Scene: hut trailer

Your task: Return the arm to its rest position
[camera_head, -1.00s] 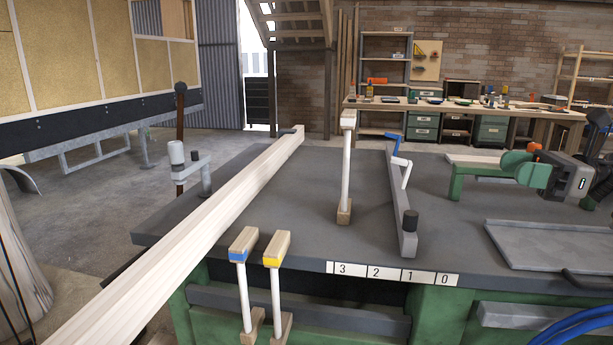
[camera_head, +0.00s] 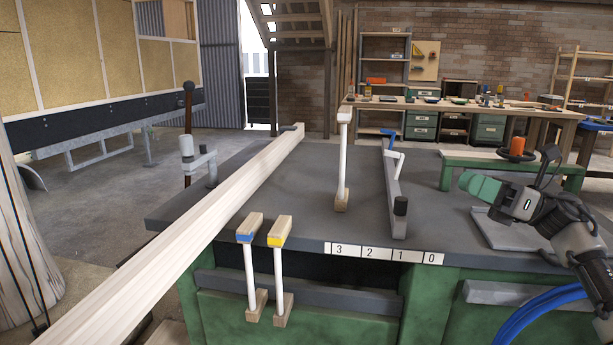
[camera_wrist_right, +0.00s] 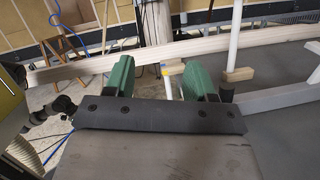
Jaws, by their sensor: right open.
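My right gripper (camera_head: 480,186) is at the right of the head view, above the grey workbench top (camera_head: 300,200), with its green fingers pointing left. In the right wrist view its two green fingers (camera_wrist_right: 160,80) stand wide apart with nothing between them. It is open and empty. My right arm (camera_head: 572,225) comes in from the right edge and is bent. My left gripper does not show in the head view.
A long timber beam (camera_head: 200,225) lies across the bench's left side. Wooden clamps with a blue tip (camera_head: 245,236) and yellow tip (camera_head: 276,240) stand at the front edge. A third clamp (camera_head: 343,160) and a metal fence (camera_head: 392,195) stand on the bench. A metal tray (camera_head: 490,232) lies beneath my right arm.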

